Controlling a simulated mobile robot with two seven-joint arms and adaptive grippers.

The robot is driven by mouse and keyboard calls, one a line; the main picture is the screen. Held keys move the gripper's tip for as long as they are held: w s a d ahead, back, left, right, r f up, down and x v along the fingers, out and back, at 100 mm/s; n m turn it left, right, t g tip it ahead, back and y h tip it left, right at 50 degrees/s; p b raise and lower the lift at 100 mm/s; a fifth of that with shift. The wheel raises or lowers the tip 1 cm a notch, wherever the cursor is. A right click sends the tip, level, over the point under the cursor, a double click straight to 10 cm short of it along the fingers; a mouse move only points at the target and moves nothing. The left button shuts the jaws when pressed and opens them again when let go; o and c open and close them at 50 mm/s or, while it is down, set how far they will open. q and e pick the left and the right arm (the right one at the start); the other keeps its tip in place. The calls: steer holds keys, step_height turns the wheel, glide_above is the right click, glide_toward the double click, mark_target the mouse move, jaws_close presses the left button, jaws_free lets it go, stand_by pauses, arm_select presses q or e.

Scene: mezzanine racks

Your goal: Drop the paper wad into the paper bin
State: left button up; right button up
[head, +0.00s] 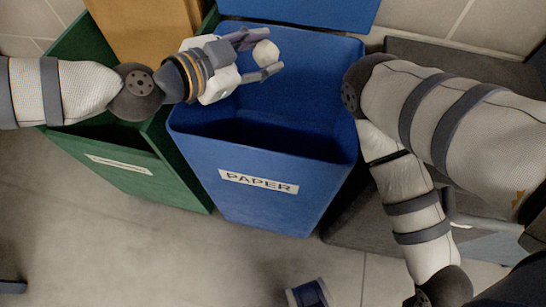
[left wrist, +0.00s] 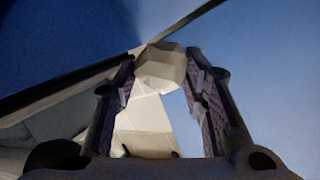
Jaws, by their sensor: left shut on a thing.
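The paper wad (head: 265,53) is a small, pale, faceted lump. My left gripper (head: 262,56) is shut on it, with a finger on either side. In the left wrist view the wad (left wrist: 160,66) sits between the tips of the two fingers (left wrist: 162,80). The paper bin (head: 270,212) is blue, with a white PAPER label on its front and its lid raised at the back. In the head view the wad and gripper appear over the rear part of the bin's opening.
A green bin (head: 150,178) stands against the left side of the blue one, with a tan panel (head: 140,30) behind. A dark grey bin (head: 350,222) is at the right, partly hidden by my right arm. Bare floor (head: 90,240) lies in front.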

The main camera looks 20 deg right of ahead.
arm_select(q)
steer(key=o, duration=0.9)
steer(key=v, duration=1.2)
